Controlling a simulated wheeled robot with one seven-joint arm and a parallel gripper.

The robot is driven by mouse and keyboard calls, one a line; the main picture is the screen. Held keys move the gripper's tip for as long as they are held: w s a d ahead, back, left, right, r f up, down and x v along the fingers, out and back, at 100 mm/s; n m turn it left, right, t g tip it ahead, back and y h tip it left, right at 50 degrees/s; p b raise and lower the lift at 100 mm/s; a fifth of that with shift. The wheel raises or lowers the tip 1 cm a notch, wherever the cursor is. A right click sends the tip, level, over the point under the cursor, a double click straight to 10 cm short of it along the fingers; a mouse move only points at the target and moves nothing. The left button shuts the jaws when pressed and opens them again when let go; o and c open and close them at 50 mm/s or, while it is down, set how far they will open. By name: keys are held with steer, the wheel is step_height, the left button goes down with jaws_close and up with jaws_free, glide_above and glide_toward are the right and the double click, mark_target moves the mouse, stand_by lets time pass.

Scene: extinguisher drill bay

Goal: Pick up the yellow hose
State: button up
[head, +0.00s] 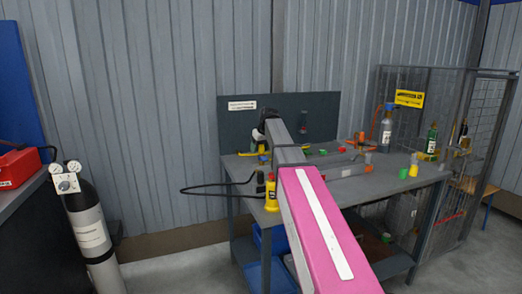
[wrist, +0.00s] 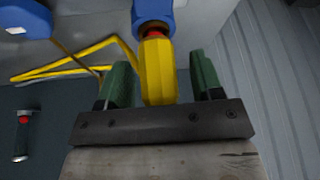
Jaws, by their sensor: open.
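In the wrist view, a thin bent yellow length (wrist: 88,71), which looks like the yellow hose, lies left of and behind my gripper's left finger. My gripper (wrist: 160,62) is open, with two green fingers apart. A thick yellow faceted piece (wrist: 157,72) with a red band and a blue end shows between the fingers; I cannot tell whether it is part of the hose or whether the fingers touch it. In the head view, a low yellow thing (head: 247,154) lies at the back left of the grey workbench (head: 232,172). My arm hides much of the area around my gripper there.
A yellow bottle (head: 271,193) stands at the bench's front left edge, near a black looped cable (head: 208,189). A grey bottle (head: 386,131), a green bottle (head: 431,141) and small coloured pieces stand on the right. A dark panel (head: 235,126) rises behind. A gas cylinder (head: 91,233) stands left.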

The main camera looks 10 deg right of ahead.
jaws_close()
steer(key=shift+r, duration=0.2)
steer(key=shift+r, duration=0.65)
step_height(320, 180, up, 2)
steer(key=shift+r, duration=0.25)
steer(key=s+a+r, duration=0.1)
steer(key=a+r, duration=0.6)
steer(key=a, duration=0.4)
steer(key=shift+s+a, duration=0.3)
